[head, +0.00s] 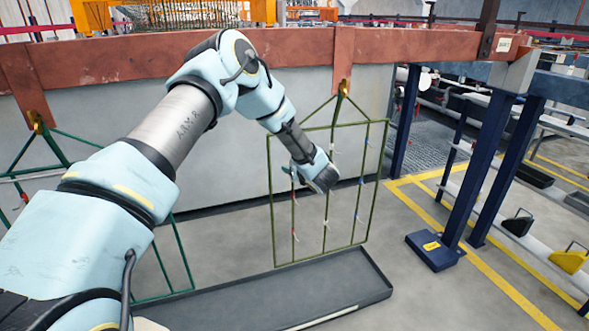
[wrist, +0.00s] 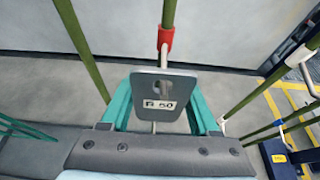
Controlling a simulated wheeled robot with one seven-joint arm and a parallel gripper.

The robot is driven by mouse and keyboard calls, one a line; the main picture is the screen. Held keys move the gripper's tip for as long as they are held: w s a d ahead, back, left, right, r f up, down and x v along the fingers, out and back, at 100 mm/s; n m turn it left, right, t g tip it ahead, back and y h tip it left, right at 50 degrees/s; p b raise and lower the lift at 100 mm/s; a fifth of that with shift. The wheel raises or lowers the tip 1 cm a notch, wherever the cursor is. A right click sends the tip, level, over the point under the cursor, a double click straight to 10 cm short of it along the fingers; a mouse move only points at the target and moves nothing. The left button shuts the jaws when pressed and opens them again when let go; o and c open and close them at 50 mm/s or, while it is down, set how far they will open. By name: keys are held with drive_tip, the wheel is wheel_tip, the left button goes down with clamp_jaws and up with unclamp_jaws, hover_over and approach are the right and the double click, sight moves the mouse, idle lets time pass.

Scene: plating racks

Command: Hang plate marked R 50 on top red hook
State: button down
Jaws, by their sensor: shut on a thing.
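The grey plate marked R 50 (wrist: 161,92) is upright between the teal fingers of my gripper (wrist: 159,108) in the wrist view. My gripper is shut on it. The plate has a hole near its top. A red-sleeved hook (wrist: 165,40) on a green rack bar is just above the plate, and its pale wire runs down to the plate's top edge. I cannot tell whether the wire passes through the hole. In the head view my gripper (head: 312,172) is at the green rack (head: 367,190), in its upper middle part; the plate is not clear there.
The rack hangs from a rusty red beam (head: 400,47) and carries several coloured hooks. A second green rack (head: 180,255) hangs at left, partly behind my arm. A dark tray (head: 230,307) lies below. Blue posts (head: 478,165) stand at right.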

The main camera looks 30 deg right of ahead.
drive_tip(key=shift+c, duration=0.2)
unclamp_jaws()
